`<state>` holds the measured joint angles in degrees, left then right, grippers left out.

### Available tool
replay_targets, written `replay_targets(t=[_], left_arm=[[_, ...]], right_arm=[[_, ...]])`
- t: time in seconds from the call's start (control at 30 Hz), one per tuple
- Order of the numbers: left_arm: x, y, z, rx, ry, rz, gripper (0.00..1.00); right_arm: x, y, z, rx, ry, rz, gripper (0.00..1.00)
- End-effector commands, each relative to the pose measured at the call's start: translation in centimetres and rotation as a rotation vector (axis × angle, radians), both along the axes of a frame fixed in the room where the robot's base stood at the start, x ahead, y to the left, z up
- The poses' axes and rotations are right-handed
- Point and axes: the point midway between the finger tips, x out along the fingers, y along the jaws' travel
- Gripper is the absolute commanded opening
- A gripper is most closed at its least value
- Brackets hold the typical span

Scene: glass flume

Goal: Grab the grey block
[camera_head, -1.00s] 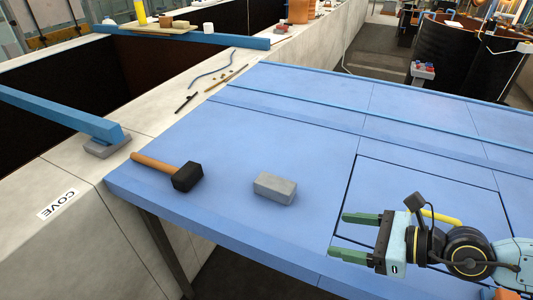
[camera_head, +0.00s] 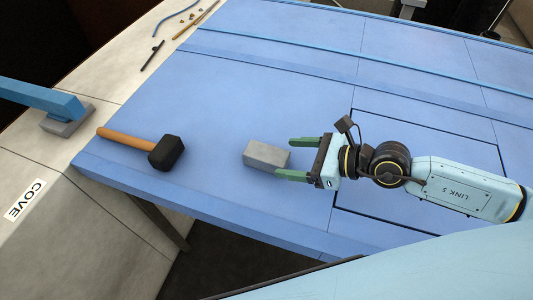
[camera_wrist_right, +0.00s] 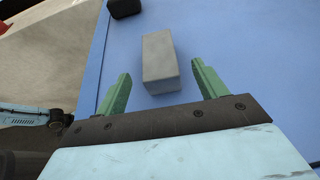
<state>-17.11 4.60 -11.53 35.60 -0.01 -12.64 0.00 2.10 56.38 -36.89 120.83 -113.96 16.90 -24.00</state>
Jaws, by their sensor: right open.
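The grey block (camera_head: 267,154) lies on the blue table top in the head view. My right gripper (camera_head: 291,158) is open, with its two green fingers pointing left at the block's right end. In the right wrist view the block (camera_wrist_right: 160,60) sits ahead, in line with the gap between the open fingers (camera_wrist_right: 160,85). The near end of the block is close to the fingertips, and I see nothing held. I cannot tell the fingers' exact height above the table. My left gripper is not in view.
A mallet with a black head (camera_head: 167,153) and wooden handle lies left of the block. A blue bar (camera_head: 40,95) rests over another grey block (camera_head: 68,119) on the pale stone ledge. The blue table (camera_head: 260,85) is clear behind the block.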

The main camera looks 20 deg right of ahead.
Motion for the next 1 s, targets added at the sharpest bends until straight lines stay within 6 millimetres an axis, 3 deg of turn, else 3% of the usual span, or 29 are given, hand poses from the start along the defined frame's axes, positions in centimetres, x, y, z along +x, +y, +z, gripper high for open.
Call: replay_targets(t=[0.13,0.57,0.87,1.0], left_arm=[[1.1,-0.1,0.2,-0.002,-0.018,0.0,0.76],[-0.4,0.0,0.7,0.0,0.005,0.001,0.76],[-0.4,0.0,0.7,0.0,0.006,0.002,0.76],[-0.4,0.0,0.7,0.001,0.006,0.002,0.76]], right_arm=[[0.6,0.9,-0.4,0.001,-0.001,0.0,0.71],[3.3,4.6,-1.9,0.003,0.001,0.0,0.71],[3.6,4.9,-2.2,-0.001,0.001,0.001,0.71],[3.6,4.9,-2.2,0.001,0.001,0.001,0.54]])
